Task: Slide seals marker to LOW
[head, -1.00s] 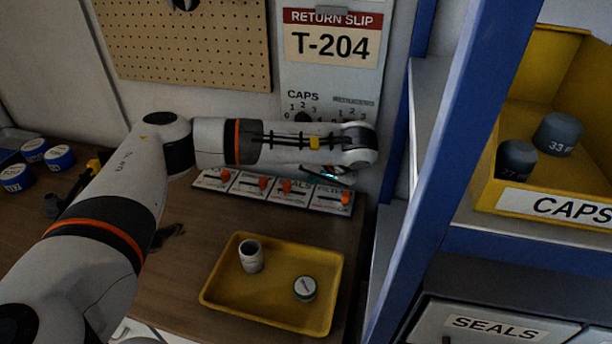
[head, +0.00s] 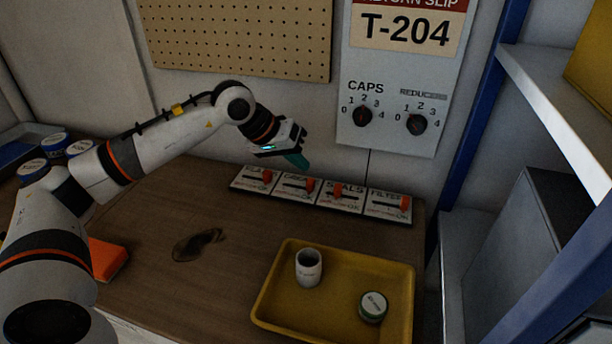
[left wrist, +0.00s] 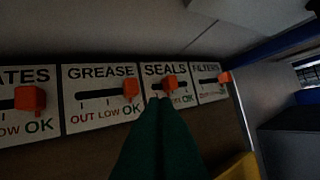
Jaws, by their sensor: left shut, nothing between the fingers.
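The seals marker (head: 338,190) is an orange slider on the white SEALS plate (head: 328,203), third in a row of four plates. It stands near the middle of its slot, left of the right-end positions of the other markers. In the left wrist view, the seals marker (left wrist: 170,82) is just beyond my fingertips, and OK shows to its lower right. My fingers hide the lettering below its left side. My left gripper (head: 299,162) is shut and empty, with dark green fingers above and left of the SEALS plate. Contact with the marker cannot be told. My right gripper is out of view.
The GREASE marker (left wrist: 131,89) and FILTERS marker (left wrist: 224,77) flank the seals marker. A yellow tray (head: 268,312) with a white cup (head: 309,267) and a green-banded jar (head: 372,306) stands in front. A dial panel (head: 393,135) hangs behind. A blue shelf post (head: 480,110) stands right.

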